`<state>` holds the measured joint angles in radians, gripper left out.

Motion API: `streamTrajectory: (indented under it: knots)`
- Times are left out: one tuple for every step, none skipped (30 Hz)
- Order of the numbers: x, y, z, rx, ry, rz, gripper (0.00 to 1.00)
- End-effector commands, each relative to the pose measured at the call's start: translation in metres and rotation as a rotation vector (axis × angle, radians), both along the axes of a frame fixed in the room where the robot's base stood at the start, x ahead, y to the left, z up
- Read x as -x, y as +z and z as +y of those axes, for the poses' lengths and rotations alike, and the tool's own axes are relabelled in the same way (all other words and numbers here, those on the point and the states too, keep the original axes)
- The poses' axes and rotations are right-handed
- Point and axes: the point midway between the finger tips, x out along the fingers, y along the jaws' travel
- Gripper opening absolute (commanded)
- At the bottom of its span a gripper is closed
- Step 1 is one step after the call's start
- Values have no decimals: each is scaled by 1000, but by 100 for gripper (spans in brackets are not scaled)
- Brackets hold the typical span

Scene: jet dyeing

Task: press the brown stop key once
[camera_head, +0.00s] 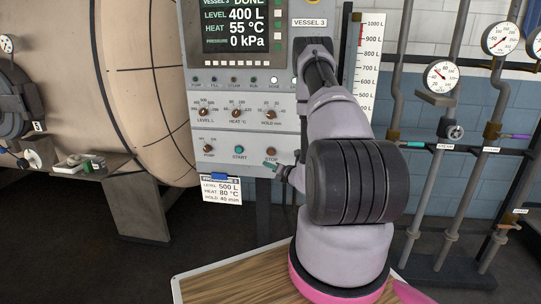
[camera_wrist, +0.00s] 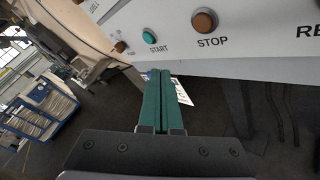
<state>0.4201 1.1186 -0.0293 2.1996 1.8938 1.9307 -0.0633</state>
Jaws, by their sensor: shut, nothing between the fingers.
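The brown stop key (camera_head: 271,154) is a round button low on the grey control panel, above the label STOP. It shows large in the wrist view (camera_wrist: 204,22), to the right of the green start key (camera_wrist: 149,36). My gripper (camera_head: 267,164) is just below the stop key in the head view. In the wrist view its two green fingers (camera_wrist: 164,76) are together, with nothing between them. Their tips lie below the two keys in the picture, and a gap shows between the tips and the stop key.
The panel (camera_head: 222,135) has several knobs and a lit screen (camera_head: 230,26) above. A white card (camera_head: 221,191) hangs under its lower edge. A wooden tabletop (camera_head: 225,280) is at the bottom. Pipes with gauges (camera_head: 440,77) stand at right, a large round vessel (camera_head: 150,90) at left.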

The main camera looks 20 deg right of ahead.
Motion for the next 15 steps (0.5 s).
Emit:
streamTrajectory:
  knots:
    - [0, 0, 0, 0, 1, -1, 0]
    - [0, 0, 0, 1, 1, -1, 0]
    - [0, 0, 0, 1, 2, 0, 0]
    - [0, 0, 0, 1, 2, 0, 0]
    - [0, 0, 0, 1, 2, 0, 0]
    - [0, 0, 0, 1, 2, -1, 0]
    - [-1, 1, 0, 1, 2, -1, 0]
    - [-2, 1, -1, 1, 2, -1, 0]
    - [-3, 1, -2, 2, 2, -1, 0]
    - [-5, 1, -3, 2, 2, -1, 0]
    - [-7, 1, -4, 2, 3, -1, 0]
    - [-10, 1, -6, 3, 3, -2, 0]
    - [-13, 1, -8, 2, 4, -3, 0]
    - [-16, 1, -10, 3, 4, -3, 0]
    - [-21, 1, -13, 4, 4, -2, 0]
